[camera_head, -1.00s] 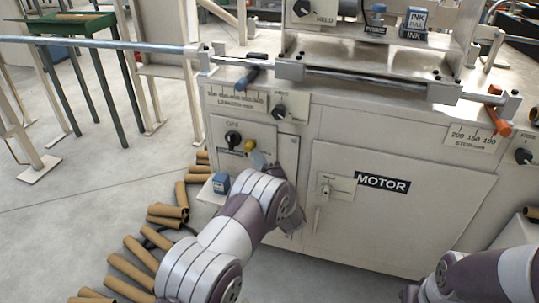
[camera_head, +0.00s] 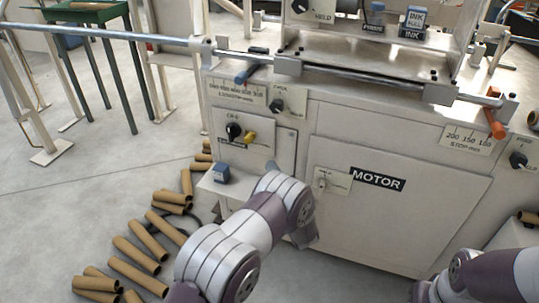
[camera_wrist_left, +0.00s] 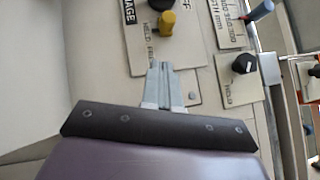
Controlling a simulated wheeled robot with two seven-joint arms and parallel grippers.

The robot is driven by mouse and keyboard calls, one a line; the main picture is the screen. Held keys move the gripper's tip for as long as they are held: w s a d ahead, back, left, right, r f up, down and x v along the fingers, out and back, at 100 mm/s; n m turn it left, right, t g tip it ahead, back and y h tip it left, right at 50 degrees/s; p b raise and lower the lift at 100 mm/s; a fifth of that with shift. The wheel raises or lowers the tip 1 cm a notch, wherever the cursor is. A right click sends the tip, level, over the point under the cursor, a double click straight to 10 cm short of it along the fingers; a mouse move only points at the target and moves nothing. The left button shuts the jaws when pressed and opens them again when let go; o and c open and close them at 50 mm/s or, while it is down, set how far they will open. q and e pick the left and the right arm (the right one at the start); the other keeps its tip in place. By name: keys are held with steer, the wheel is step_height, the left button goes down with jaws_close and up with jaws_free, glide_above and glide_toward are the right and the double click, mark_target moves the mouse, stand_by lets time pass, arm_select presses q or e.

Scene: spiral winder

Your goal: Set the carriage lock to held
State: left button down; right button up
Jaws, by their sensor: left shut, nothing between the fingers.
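A yellow knob (camera_head: 250,137) sits on the left control plate of the white machine, beside a black knob (camera_head: 234,131). A dark label partly reading "…IAGE" lies next to it in the wrist view, where the yellow knob (camera_wrist_left: 167,22) sticks out and small print reading "HELD" is near it. I cannot read the knob's exact setting. My left gripper (camera_wrist_left: 164,67) is shut and empty, its fingertips below the yellow knob in the picture and apart from it. In the head view my left wrist hides its fingers. My right arm shows at bottom right, without its fingers.
A second black knob (camera_wrist_left: 243,63) has its own plate to the right in the wrist view. A motor door (camera_head: 390,205) lies right of my left arm. Cardboard tubes (camera_head: 135,255) litter the floor at left.

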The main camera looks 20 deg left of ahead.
arm_select(q)
steer(key=p+v, duration=0.1)
steer(key=v, duration=0.4)
steer(key=shift+d, duration=0.25)
